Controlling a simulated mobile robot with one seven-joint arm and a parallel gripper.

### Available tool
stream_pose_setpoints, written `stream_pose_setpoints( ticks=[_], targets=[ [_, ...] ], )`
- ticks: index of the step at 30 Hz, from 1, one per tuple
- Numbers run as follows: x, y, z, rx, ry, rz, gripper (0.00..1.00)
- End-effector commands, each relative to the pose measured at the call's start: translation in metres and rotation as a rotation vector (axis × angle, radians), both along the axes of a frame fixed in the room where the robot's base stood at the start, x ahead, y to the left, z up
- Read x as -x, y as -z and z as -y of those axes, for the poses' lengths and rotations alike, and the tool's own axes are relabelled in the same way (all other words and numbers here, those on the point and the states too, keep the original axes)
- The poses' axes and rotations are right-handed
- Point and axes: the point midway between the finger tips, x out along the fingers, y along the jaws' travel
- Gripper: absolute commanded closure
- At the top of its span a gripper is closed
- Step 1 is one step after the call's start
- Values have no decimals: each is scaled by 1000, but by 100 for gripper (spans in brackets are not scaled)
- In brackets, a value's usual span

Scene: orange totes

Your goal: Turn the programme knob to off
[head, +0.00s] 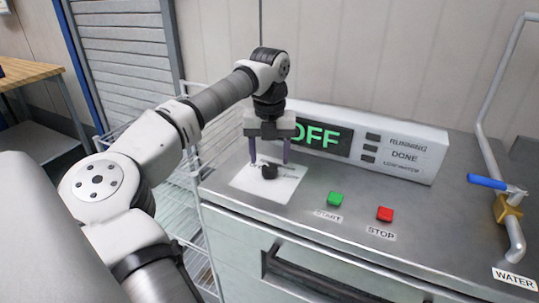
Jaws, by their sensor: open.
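The programme knob (269,172) is a small black knob on a pale square plate (284,192) on the steel top of the machine. My gripper (269,161) points down over the knob, with its two purple fingers apart, one at each side of it in the picture. I cannot tell whether a finger touches the knob. The display (322,138) behind my gripper shows green letters; "OFF" is readable, with its first letter partly hidden by my gripper. Small marks on the plate are too small to read.
A green START button (335,198) and a red STOP button (385,214) lie right of the plate. A pipe with a blue-handled valve (490,183) stands at the far right. A wire rack (185,190) is left of the machine; a wooden table (28,76) is far left.

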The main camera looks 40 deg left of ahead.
Motion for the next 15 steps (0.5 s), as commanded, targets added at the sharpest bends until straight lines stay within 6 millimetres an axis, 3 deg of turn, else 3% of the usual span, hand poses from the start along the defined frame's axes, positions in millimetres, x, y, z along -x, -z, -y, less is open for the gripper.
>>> stream_pose_setpoints(
  ticks=[1, 15],
  targets=[
    [0, -16, 0, -1, 0, 1, 41],
    [0, -102, 0, -1, -1, 1, 41]
  ],
)
